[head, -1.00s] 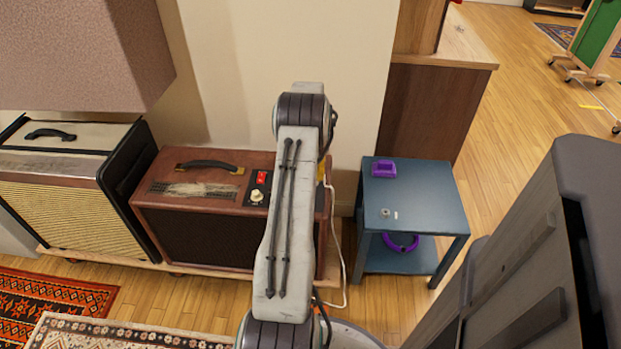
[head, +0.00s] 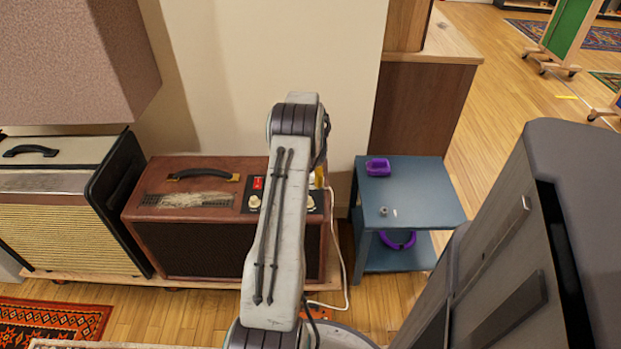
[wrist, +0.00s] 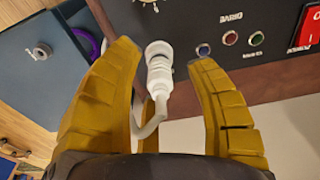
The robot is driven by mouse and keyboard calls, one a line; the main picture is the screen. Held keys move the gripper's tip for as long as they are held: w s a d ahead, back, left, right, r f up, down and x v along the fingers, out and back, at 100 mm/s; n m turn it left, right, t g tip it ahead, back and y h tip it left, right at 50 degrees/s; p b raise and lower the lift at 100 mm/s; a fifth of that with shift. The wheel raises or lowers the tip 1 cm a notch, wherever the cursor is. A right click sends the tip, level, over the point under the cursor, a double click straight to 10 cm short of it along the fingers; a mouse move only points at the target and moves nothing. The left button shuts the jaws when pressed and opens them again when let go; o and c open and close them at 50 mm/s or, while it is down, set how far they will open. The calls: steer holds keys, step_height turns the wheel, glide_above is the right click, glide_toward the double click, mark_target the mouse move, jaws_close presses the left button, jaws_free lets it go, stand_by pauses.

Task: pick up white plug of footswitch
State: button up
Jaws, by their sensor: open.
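The white plug (wrist: 159,75) sits in the control panel (wrist: 230,35) of the brown amplifier (head: 200,240). A white cable (wrist: 148,128) hangs from the plug and curves down in the wrist view. My gripper (wrist: 163,56) is open, with yellow fingers on either side of the plug. Gaps show between the plug and the left and right fingers. A third finger is partly hidden behind the cable. In the head view my arm hides the plug and most of the gripper. The footswitch itself cannot be made out.
A blue-grey side table (head: 425,195) stands right of the amplifier, with a purple item (head: 378,167) on top and a purple ring (head: 398,240) below. Another amplifier (head: 70,215) stands at the left. A large grey cabinet (head: 575,220) fills the right side.

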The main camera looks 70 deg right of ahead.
jaws_close()
stand_by(0.3)
steer(key=shift+w+r, duration=0.1)
steer(key=shift+r, duration=0.1)
